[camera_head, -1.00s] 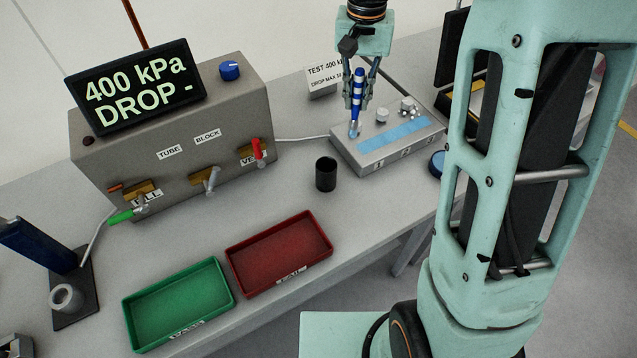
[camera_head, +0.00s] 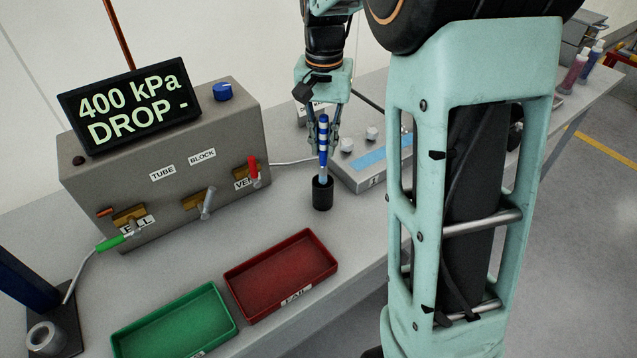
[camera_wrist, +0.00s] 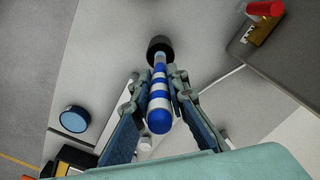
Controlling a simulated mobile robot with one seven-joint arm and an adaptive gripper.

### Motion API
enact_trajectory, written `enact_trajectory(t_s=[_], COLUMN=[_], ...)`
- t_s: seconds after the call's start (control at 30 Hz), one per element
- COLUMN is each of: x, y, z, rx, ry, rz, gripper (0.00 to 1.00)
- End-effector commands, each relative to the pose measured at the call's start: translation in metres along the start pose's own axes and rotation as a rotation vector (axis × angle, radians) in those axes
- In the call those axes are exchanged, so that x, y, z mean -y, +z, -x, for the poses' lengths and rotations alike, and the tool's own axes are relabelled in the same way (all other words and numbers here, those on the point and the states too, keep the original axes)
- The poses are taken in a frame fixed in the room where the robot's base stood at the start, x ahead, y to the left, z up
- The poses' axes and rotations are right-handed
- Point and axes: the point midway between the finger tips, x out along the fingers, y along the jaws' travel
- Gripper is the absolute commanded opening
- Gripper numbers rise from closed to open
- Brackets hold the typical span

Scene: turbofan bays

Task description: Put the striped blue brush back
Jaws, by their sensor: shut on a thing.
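The striped blue brush (camera_head: 323,135) has blue and white bands and stands upright in the head view. My gripper (camera_head: 322,140) is shut on it around the striped handle. The brush's lower end is at the mouth of the black cup (camera_head: 322,194), and its tip is hidden there. I cannot tell how deep it sits. In the wrist view the brush (camera_wrist: 159,100) runs between my fingers toward the dark cup (camera_wrist: 160,47).
A grey block with a blue strip (camera_head: 378,156) stands just behind and right of the cup. The red tray (camera_head: 335,262) and green tray (camera_head: 232,318) lie in front. The grey test box (camera_head: 165,205) with valve handles is at left.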

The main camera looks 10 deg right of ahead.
Motion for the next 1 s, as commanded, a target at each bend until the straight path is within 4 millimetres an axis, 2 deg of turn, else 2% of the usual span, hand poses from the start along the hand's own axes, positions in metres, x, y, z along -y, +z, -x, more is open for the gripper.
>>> enact_trajectory(t_s=[0.1,0.33,0.53,0.9,0.93,1.0], x=[0.0,0.0,0.0,0.001,0.001,0.001], y=[0.001,0.0,0.001,0.0,0.0,0.0], z=[-0.021,-0.04,-0.067,-0.073,-0.073,-0.072], rx=[0.002,0.002,0.002,0.0,0.0,0.0], ry=[0.001,0.0,0.0,0.0,0.0,0.0], rz=[0.0,0.0,0.0,0.001,0.001,0.001], gripper=[0.0,0.0,0.0,0.0,0.15,0.22])
